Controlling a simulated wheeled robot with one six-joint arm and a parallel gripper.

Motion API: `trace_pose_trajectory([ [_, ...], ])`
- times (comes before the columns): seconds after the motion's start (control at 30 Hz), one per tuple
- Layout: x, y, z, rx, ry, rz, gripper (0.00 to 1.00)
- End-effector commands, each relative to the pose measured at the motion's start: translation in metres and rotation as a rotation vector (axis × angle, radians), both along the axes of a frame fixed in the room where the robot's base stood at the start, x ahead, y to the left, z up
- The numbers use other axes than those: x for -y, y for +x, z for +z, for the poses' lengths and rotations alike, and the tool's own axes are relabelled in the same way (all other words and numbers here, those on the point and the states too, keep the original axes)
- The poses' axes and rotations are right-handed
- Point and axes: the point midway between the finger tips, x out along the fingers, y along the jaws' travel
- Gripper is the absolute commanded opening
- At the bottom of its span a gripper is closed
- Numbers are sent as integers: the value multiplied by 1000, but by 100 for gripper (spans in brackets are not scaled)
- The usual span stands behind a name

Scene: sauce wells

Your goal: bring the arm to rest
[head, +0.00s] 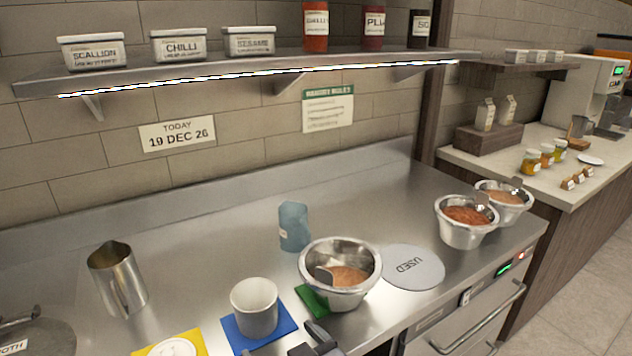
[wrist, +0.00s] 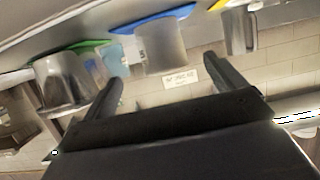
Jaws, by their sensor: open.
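My gripper (head: 303,340) shows at the bottom edge of the head view, low in front of the counter's front edge. In the wrist view its two dark fingers (wrist: 165,88) are spread wide apart with nothing between them. The wrist view is upside down. A white cup (head: 255,307) stands on a blue mat (head: 233,336), just beyond the gripper; it also shows in the wrist view (wrist: 160,50). A steel bowl (head: 340,262) with orange-brown sauce and a dark handle in it stands partly over a green mat (head: 311,301). The rest of my arm is mostly out of frame.
A steel pitcher (head: 118,280) stands at left and a blue translucent cup (head: 294,227) at the back. A round USED mat (head: 413,267) is bare. Two more sauce bowls (head: 466,222) (head: 505,203) stand at right. A shelf (head: 240,68) with labelled tubs and bottles hangs above.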

Motion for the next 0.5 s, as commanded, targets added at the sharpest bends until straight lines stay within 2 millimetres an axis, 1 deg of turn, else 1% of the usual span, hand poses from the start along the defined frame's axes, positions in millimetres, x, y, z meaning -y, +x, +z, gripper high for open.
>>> trace_pose_trajectory([
  [0.03, -3, 6, -7, -2, -1, -2, 91],
  [0.07, -5, 10, -8, -2, -2, -2, 91],
  [0.5, -35, 57, -23, -2, 0, -1, 91],
])
